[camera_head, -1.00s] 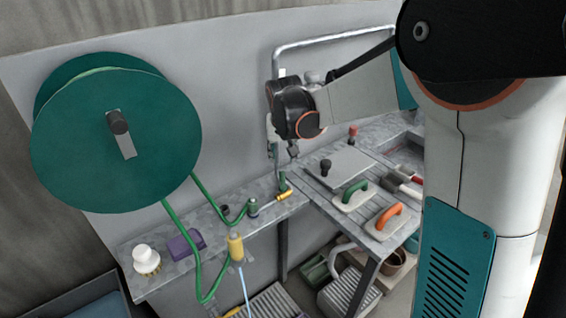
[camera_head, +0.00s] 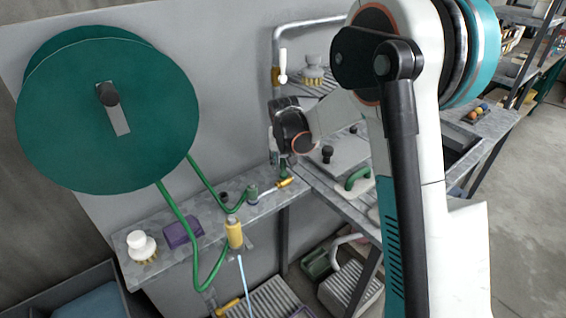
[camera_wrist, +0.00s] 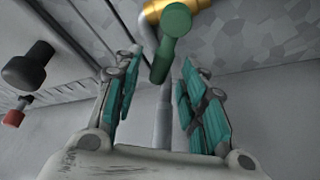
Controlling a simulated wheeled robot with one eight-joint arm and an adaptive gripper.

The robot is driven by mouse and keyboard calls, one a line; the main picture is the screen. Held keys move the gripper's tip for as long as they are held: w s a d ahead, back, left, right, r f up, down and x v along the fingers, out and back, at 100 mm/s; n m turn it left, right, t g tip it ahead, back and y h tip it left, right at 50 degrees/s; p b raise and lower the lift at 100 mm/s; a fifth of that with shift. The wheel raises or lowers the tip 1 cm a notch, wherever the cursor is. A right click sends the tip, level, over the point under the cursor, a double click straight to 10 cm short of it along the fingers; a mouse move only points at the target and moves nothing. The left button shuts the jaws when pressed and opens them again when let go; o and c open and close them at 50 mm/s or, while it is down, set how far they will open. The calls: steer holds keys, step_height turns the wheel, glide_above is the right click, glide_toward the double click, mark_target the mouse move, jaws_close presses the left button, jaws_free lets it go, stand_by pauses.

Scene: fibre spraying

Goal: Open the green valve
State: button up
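The green valve (camera_wrist: 172,38) shows in the wrist view as a green handle at a brass fitting (camera_wrist: 172,8), with a grey pipe below it. My gripper (camera_wrist: 161,60) is open, with one teal-padded finger on each side of the handle's lower end. I see gaps between handle and fingers; the depth is hard to judge. In the head view my gripper (camera_head: 276,160) points down over the bench by the wall, above the brass fitting (camera_head: 285,183). The green handle is not clearly visible there and seems hidden by my gripper.
A green hose reel (camera_head: 60,130) hangs at the left; its hose runs to the bench (camera_head: 155,285). A white brush (camera_head: 142,246), a purple block (camera_head: 180,233) and a yellow nozzle (camera_head: 234,233) are near. A black knob (camera_wrist: 28,66) is left of my gripper in the wrist view.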

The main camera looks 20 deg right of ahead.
steer(key=shift+f, duration=0.2)
jaws_close()
stand_by(0.3)
steer(key=m, duration=0.1)
steer(key=d+m+h, duration=0.1)
steer(key=m, duration=0.1)
steer(key=s+d+m+h+p, duration=0.1)
steer(key=m, duration=0.1)
steer(key=shift+g, duration=0.3)
steer(key=m, duration=0.1)
steer(key=s+d+m+g, duration=0.1)
steer(key=m, duration=0.1)
steer(key=shift+m+h, duration=0.3)
steer(key=shift+h, duration=0.1)
steer(key=shift+s+d+m+g, duration=0.25)
steer(key=shift+s+m+g, duration=0.15)
steer(key=shift+m, duration=0.7)
steer(key=shift+s, duration=0.1)
